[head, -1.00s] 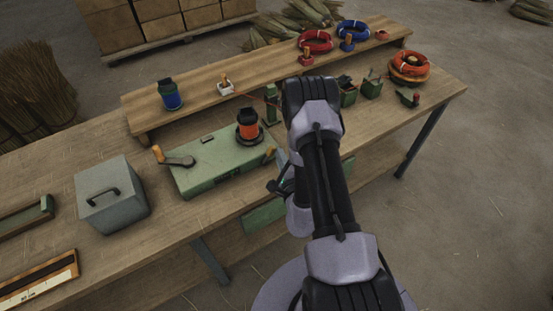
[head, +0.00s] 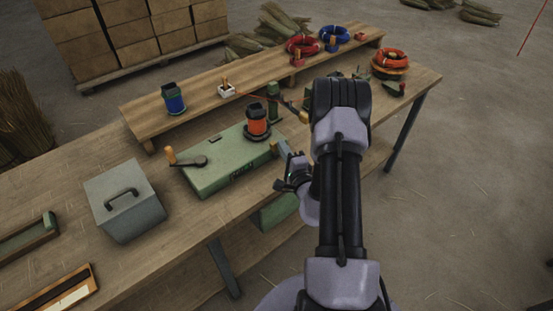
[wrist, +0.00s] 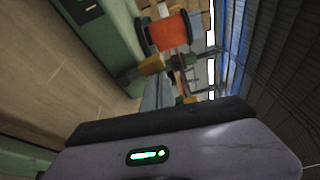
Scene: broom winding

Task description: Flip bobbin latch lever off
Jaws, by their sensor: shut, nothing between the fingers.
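An orange bobbin (head: 257,121) with dark flanges stands on the green winding machine (head: 215,175). It also shows in the wrist view (wrist: 168,33). The latch lever, with an orange-yellow grip (wrist: 151,65), is at the machine's right end, beside the bobbin. My gripper (head: 279,149) is shut and empty, at the right end of the machine. In the wrist view its grey fingers (wrist: 157,88) reach right up to the lever grip. I cannot tell whether they touch it. In the head view the fingers largely hide the lever.
An orange-handled crank (head: 186,158) is on the machine's left side. A grey lidded box (head: 125,200) stands left of it. A raised shelf behind holds a blue spool (head: 173,99), a small white block (head: 226,90) and red and blue wire coils. My arm covers the bench's right middle.

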